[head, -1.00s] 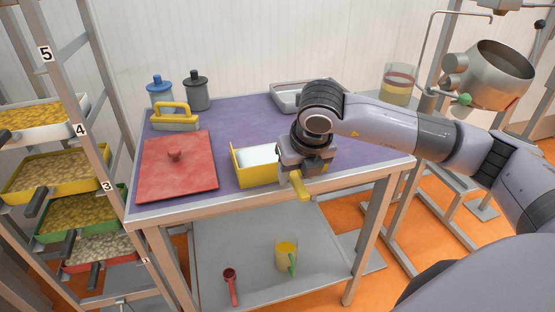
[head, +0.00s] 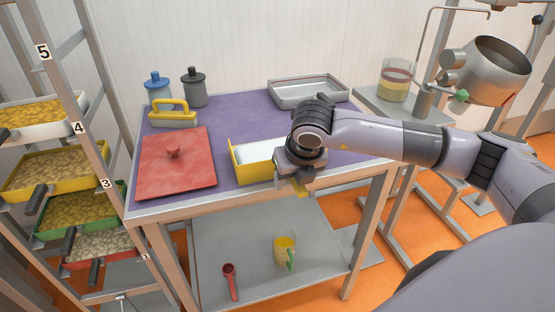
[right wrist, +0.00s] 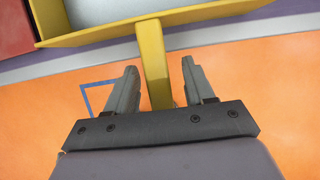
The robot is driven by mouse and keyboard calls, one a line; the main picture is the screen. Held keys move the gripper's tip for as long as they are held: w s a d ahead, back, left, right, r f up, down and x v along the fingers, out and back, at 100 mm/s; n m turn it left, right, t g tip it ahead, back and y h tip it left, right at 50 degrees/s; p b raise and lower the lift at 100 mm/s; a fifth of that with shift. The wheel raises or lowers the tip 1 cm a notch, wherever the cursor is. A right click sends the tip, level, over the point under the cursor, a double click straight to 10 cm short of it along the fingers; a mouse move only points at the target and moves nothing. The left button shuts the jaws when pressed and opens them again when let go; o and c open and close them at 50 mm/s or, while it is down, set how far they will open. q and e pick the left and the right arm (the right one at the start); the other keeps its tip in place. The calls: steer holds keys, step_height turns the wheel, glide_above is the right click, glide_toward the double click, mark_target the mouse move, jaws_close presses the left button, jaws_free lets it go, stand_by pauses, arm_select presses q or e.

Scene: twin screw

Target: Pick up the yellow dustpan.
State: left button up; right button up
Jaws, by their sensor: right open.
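The yellow dustpan (head: 252,172) with a pale inside lies on the purple table top (head: 240,112), near its front edge. Its yellow handle sticks out past that edge and is mostly hidden by my right gripper (head: 300,184) in the head view. In the right wrist view the dustpan's handle (right wrist: 152,60) runs between the two fingers of my right gripper (right wrist: 159,78). The fingers are open, with a visible gap on each side of the handle. My left gripper is not in view.
A red lid-like board (head: 176,180) lies left of the dustpan. Behind are a yellow-handled brush (head: 172,118), a blue-lidded jar (head: 157,88), a grey jar (head: 194,88) and a metal tray (head: 308,93). A red scoop (head: 231,284) and a cup (head: 284,252) are on the lower shelf.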

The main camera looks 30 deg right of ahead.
steer(key=shift+f+b, duration=0.15)
steer(key=shift+b, duration=0.15)
stand_by(0.4)
steer(key=c, duration=1)
